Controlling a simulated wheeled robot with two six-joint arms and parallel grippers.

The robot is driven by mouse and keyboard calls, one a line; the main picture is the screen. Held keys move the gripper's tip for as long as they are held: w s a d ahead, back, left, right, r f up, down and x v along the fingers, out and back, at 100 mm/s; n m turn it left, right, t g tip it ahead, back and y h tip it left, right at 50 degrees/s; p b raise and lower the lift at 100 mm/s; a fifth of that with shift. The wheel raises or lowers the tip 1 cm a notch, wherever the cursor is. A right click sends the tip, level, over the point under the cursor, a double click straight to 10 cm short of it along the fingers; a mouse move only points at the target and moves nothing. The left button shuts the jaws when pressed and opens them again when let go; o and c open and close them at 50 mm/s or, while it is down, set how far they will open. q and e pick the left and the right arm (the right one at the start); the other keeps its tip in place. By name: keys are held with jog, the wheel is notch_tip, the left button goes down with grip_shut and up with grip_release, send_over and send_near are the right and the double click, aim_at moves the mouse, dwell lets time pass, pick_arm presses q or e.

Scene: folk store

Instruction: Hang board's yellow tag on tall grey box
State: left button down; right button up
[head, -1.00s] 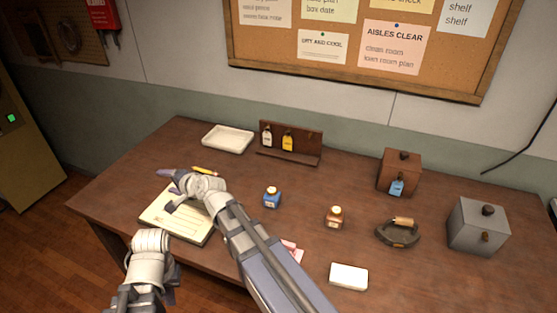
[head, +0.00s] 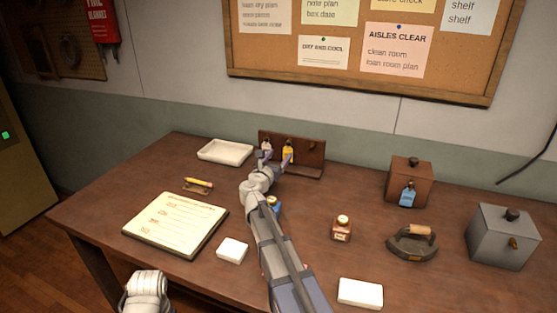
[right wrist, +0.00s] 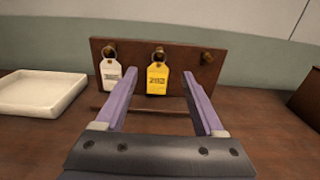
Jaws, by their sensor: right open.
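The yellow tag (head: 288,153) hangs by a ring from the middle peg of the brown board (head: 311,158) at the back of the table. My right gripper (head: 276,158) is open and empty in front of the board. In the right wrist view its fingers (right wrist: 160,85) point at the board. The tall grey box (head: 502,238) stands at the right of the table, with a dark knob on top and a bare brass peg on its front. My left gripper is not visible.
A white tag (right wrist: 111,76) hangs left of the yellow one; the board's right peg is bare. A white tray (head: 225,151) lies left.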

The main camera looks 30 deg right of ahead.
aim_at(286, 146)
jog(key=shift+x, duration=3.95)
jog(key=shift+a, duration=0.1)
grip_shut()
